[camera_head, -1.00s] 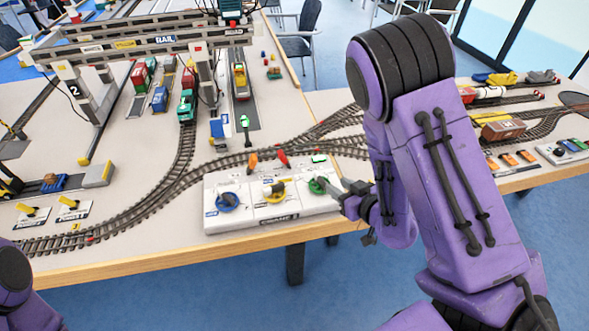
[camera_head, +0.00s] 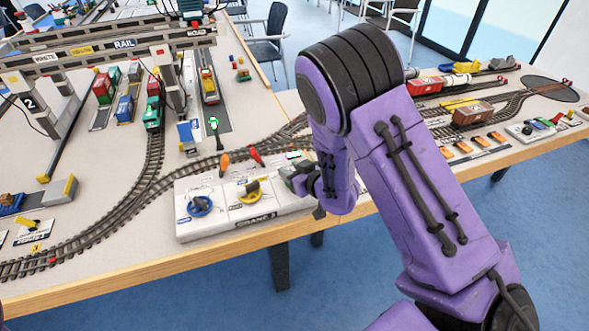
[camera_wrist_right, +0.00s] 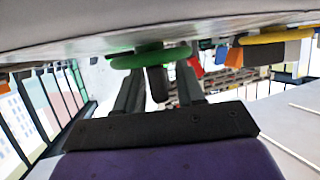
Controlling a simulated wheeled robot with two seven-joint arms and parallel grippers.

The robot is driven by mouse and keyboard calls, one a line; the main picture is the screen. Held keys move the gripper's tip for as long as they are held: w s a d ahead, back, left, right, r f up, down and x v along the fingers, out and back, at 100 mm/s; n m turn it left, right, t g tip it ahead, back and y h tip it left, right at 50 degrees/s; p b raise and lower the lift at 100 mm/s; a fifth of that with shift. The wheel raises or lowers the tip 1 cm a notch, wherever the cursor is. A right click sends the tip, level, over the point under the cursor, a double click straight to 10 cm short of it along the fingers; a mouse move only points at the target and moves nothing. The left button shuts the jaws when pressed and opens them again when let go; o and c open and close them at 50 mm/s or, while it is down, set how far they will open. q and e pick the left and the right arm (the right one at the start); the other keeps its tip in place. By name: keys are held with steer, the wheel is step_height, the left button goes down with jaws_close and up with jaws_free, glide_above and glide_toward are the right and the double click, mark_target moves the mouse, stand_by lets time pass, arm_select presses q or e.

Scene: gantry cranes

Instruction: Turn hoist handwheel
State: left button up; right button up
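The white control panel (camera_head: 236,226) marked CRANE 3 sits at the table's front edge. It carries a blue handwheel (camera_head: 199,206), a yellow handwheel (camera_head: 250,192) and, at its right end, a green handwheel mostly hidden by my right gripper (camera_head: 296,181). In the right wrist view the green handwheel (camera_wrist_right: 150,57) shows at the fingertips, with a dark handle (camera_wrist_right: 157,84) standing out between the two fingers of my right gripper (camera_wrist_right: 160,80). Gaps show on both sides of the handle, so the fingers look open around it. My left gripper is out of view.
Curved track (camera_head: 112,217) runs left of and behind the panel. A gantry crane (camera_head: 120,45) and wagons stand farther back. Another small panel (camera_head: 530,130) lies at the right. The floor in front is clear.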

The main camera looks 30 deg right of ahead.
steer(key=shift+d, duration=0.1)
jaws_close()
steer(key=shift+r+m+h, duration=0.1)
steer(key=shift+m+h, duration=0.2)
steer(key=shift+h, duration=0.1)
steer(key=m+h+p, duration=0.1)
steer(key=h, duration=0.1)
steer(key=m+h+p, duration=0.1)
steer(key=m, duration=0.1)
steer(key=shift+d+g+h, duration=0.2)
steer(key=shift+g+h, duration=0.1)
steer(key=shift+h, duration=0.1)
steer(key=shift+s+d+m+g+h+p, duration=0.15)
steer(key=shift+m+g+h+p, duration=0.25)
steer(key=shift+m+h, duration=0.45)
steer(key=shift+d+m+g+h+p, duration=0.1)
steer(key=shift+m+g+h+p, duration=0.25)
steer(key=shift+m+h, duration=0.5)
jaws_free()
